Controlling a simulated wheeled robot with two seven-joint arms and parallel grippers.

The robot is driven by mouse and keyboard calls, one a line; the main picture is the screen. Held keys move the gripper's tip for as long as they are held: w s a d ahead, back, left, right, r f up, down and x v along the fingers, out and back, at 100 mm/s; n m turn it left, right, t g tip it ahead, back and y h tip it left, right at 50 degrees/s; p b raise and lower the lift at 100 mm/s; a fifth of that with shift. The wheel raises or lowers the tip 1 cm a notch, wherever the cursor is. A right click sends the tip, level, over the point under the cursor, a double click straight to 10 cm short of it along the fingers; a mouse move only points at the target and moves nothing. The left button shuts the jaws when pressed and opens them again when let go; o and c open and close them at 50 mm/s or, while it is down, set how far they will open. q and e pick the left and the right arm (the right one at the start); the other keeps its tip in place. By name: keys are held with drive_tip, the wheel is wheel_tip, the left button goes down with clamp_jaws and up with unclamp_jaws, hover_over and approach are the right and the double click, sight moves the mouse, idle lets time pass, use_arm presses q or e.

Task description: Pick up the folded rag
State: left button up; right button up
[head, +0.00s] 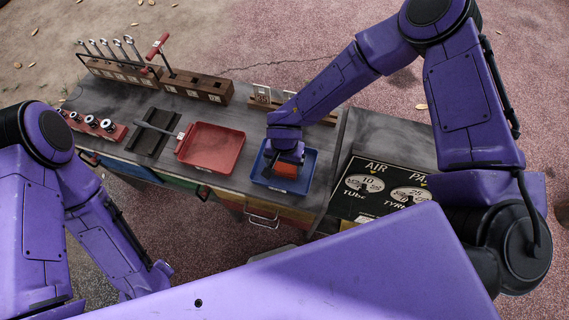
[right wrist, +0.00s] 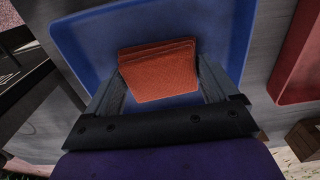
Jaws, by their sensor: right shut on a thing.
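The folded rag (head: 285,169) is orange-red and lies in the blue tray (head: 312,162) on the cart top. In the right wrist view the rag (right wrist: 158,70) shows as a folded stack between the two fingers, inside the blue tray (right wrist: 85,38). My right gripper (head: 286,160) reaches down into the blue tray and is shut on the rag; its fingers also show in the right wrist view (right wrist: 160,88). Whether the rag is clear of the tray floor I cannot tell. My left arm is at the left edge of the head view, but its gripper is not in view.
A red tray (head: 212,148) stands left of the blue tray. Wooden tool racks (head: 197,86) hold wrenches and a red-handled tool at the back. A red socket rail (head: 95,125) is at the left. A black air panel (head: 378,190) lies to the right of the blue tray.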

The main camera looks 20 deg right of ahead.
drive_tip(key=shift+w+r, duration=0.1)
drive_tip(key=shift+r, duration=0.2)
wheel_tip(320, 180, up, 3)
drive_tip(key=shift+f+b, duration=0.1)
drive_tip(key=shift+b, duration=0.25)
drive_tip(key=s+r, duration=0.2)
drive_tip(key=s+d+r, duration=0.1)
drive_tip(key=s+r, duration=0.1)
drive_tip(key=s, duration=0.1)
drive_tip(key=s+d+r, duration=0.1)
drive_tip(key=s+r, duration=0.2)
drive_tip(key=s+r+p, duration=0.1)
drive_tip(key=s, duration=0.1)
drive_tip(key=s+d+r+p, duration=0.1)
drive_tip(key=s+r+p, duration=0.1)
drive_tip(key=s+p, duration=0.1)
drive_tip(key=p, duration=0.5)
drive_tip(key=shift+s+d+f, duration=0.1)
drive_tip(key=shift+s+f, duration=0.05)
drive_tip(key=shift+s, duration=0.25)
